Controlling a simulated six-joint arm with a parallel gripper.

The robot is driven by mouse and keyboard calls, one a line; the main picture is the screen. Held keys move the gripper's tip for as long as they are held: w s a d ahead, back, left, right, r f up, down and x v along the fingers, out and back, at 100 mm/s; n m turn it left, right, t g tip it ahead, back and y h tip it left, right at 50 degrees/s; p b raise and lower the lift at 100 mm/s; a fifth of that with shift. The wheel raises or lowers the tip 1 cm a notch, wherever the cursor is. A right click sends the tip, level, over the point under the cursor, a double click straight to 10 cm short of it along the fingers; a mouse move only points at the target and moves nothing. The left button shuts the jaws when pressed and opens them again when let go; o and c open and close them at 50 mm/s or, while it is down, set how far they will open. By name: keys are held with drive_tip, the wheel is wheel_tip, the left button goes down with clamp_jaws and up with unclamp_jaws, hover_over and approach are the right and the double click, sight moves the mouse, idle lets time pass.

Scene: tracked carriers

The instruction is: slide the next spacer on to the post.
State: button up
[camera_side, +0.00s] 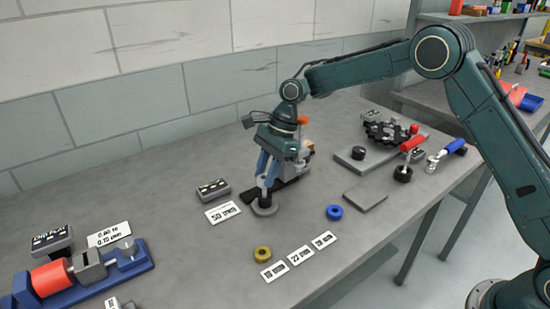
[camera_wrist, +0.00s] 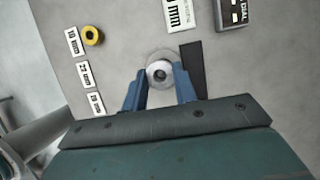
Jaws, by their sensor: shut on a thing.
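My gripper (camera_side: 265,193) points down over a round grey base (camera_side: 265,209) on the bench. In the wrist view my gripper (camera_wrist: 159,88) has its two blue fingers closed on a pale grey spacer (camera_wrist: 158,74), a ring with a dark centre. The pale round base (camera_wrist: 160,54) shows just beyond the ring. The post is mostly hidden by the fingers, and I cannot tell whether the ring is around it. A yellow spacer (camera_side: 262,254) and a blue spacer (camera_side: 334,212) lie apart on the bench. The yellow spacer (camera_wrist: 93,35) also shows in the wrist view.
White size labels (camera_side: 300,255) lie in front. A "50 mm" card (camera_side: 223,212) and a dark box (camera_side: 213,190) lie left of my gripper. A dark device stands close behind it. A grey plate (camera_side: 366,198) lies right. A red and blue fixture (camera_side: 80,275) stands front left.

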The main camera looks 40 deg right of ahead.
drive_tip(key=shift+f, duration=0.5)
idle(0.9)
drive_tip(key=o, duration=1.1)
drive_tip(key=shift+o, duration=0.4)
drive_tip(key=o, duration=0.5)
drive_tip(key=shift+r, duration=0.1)
drive_tip(key=shift+r, duration=3.9)
